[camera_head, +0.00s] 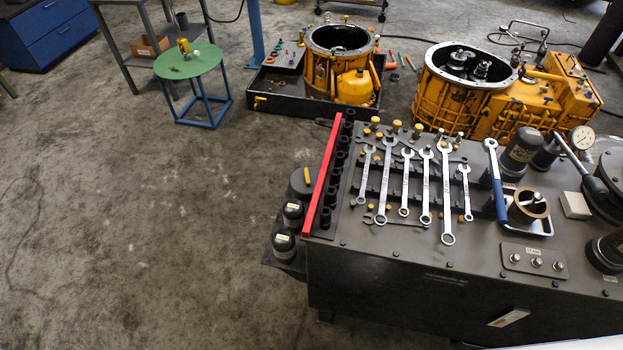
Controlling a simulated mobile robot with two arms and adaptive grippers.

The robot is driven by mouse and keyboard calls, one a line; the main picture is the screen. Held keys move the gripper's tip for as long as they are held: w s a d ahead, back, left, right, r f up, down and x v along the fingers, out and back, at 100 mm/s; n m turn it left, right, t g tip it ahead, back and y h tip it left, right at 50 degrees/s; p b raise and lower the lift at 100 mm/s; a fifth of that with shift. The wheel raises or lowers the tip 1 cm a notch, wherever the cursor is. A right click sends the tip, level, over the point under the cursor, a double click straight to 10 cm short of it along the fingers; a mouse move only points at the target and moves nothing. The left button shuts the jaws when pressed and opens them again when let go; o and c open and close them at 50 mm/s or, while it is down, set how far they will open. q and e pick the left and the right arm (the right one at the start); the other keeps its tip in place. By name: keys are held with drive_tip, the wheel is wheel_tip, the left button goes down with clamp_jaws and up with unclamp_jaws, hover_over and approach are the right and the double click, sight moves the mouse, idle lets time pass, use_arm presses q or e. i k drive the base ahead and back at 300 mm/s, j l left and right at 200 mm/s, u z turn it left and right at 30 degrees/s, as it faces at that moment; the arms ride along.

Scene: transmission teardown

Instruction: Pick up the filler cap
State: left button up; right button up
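I cannot tell for certain which thing is the filler cap. Several small yellow-topped cap-like parts stand along the back edge of the dark workbench, one of them a round yellow cap (375,122). A small yellow object (183,46) stands on the round green table (200,66) at the upper left; its shape is too small to make out. Neither of my grippers is in view.
The dark workbench (400,270) fills the lower right, with several wrenches (426,185) and a red bar (323,175) on it. An orange housing (318,75) stands in a black tray; a larger orange transmission case (430,97) is right of it. The left floor is clear.

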sight(302, 180)
drive_tip(key=z, duration=1.95)
drive_tip(key=u, duration=1.9)
drive_tip(key=i+j+z, duration=0.15)
drive_tip(key=j+z, duration=0.25)
drive_tip(key=i+j+z, duration=0.15)
drive_tip(key=j+z, duration=0.15)
drive_tip(key=z, duration=0.15)
